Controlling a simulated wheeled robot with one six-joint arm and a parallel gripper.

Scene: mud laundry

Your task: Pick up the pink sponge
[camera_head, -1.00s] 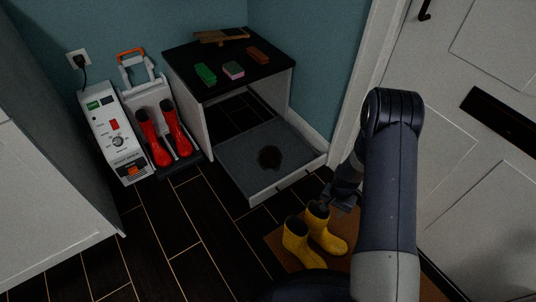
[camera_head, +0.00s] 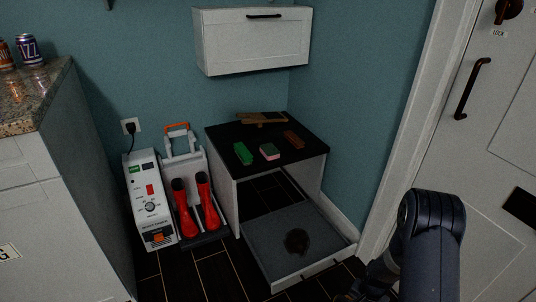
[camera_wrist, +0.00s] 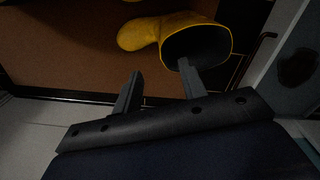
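The pink sponge (camera_head: 269,152) has a green top layer and lies on the black top of a small white-sided cabinet (camera_head: 310,139), between a green block (camera_head: 243,153) and a brown-orange block (camera_head: 294,140). My gripper shows in the wrist view (camera_wrist: 158,90) with its two fingers apart and nothing between them. It is low over the floor near a yellow boot (camera_wrist: 160,33), well away from the sponge. In the head view my arm is at the lower right, and the gripper is mostly cut off by the bottom edge.
A wooden brush-like item (camera_head: 262,118) lies at the cabinet's back. A grey tray (camera_head: 279,243) with a dark patch extends from below. A white machine (camera_head: 150,200) and red boots (camera_head: 194,207) stand left. A white wall cabinet (camera_head: 254,40) hangs above; a door (camera_head: 480,130) is right.

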